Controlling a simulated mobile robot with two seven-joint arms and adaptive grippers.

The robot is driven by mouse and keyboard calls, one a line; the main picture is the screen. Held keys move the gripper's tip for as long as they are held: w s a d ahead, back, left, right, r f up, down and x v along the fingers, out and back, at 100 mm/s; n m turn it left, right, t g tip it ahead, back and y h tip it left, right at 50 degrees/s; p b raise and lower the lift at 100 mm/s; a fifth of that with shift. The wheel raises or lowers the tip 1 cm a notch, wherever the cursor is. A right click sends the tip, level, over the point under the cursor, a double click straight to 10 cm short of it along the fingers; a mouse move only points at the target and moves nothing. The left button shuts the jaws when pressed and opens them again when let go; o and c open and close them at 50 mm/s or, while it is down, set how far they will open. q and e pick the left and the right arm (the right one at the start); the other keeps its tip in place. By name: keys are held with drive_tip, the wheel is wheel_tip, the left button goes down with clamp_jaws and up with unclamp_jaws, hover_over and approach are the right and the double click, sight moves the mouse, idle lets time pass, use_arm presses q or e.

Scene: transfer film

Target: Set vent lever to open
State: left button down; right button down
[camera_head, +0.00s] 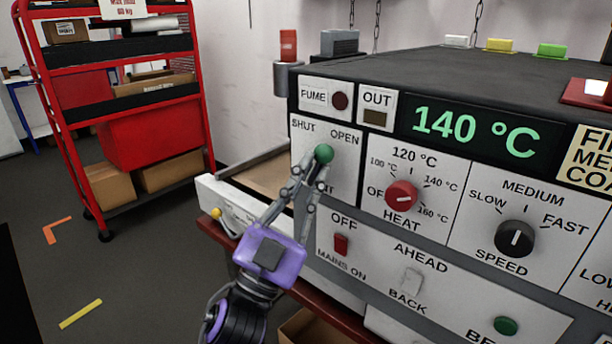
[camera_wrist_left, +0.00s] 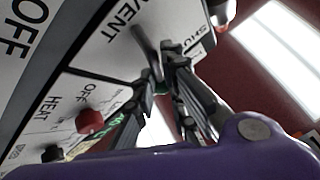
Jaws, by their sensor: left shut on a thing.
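The vent lever's green knob (camera_head: 324,153) is on the white vent panel (camera_head: 348,165), below and between the words SHUT and OPEN. My left gripper (camera_head: 311,168) is shut on the vent lever at its knob end, and its fingers hide the lower part of the lever and part of the VENT label. In the left wrist view the grey lever rod (camera_wrist_left: 146,48) runs from the panel to between my fingertips (camera_wrist_left: 160,84), where a little green shows. My right gripper is not in view.
The red heat knob (camera_head: 401,195), black speed knob (camera_head: 515,238) and red mains switch (camera_head: 341,244) sit close to the right and below. An open drawer-like tray (camera_head: 262,181) projects left of the panel. A red shelf cart (camera_head: 150,135) stands at the left.

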use_arm(q)
drive_tip(key=shift+s+d+r+m+g+h, duration=0.15)
drive_tip(key=shift+m+g+h, duration=0.4)
drive_tip(key=shift+m+h, duration=0.35)
drive_tip(key=shift+s+r+m+g+h, duration=0.15)
drive_tip(key=shift+m+g+h, duration=0.45)
drive_tip(key=shift+m, duration=0.5)
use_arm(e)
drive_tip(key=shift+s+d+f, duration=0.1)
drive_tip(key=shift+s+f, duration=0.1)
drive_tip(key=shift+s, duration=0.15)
use_arm(q)
drive_tip(key=shift+w, duration=0.1)
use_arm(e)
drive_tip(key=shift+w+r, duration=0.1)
use_arm(q)
drive_tip(key=c, duration=1.9)
unclamp_jaws()
drive_tip(key=shift+d+f, duration=0.1)
drive_tip(key=shift+o, duration=0.2)
drive_tip(key=shift+f, duration=0.35)
drive_tip(key=v, duration=1.1)
drive_tip(key=shift+s, duration=0.25)
drive_tip(key=shift+w+f, duration=0.15)
drive_tip(key=shift+f, duration=0.05)
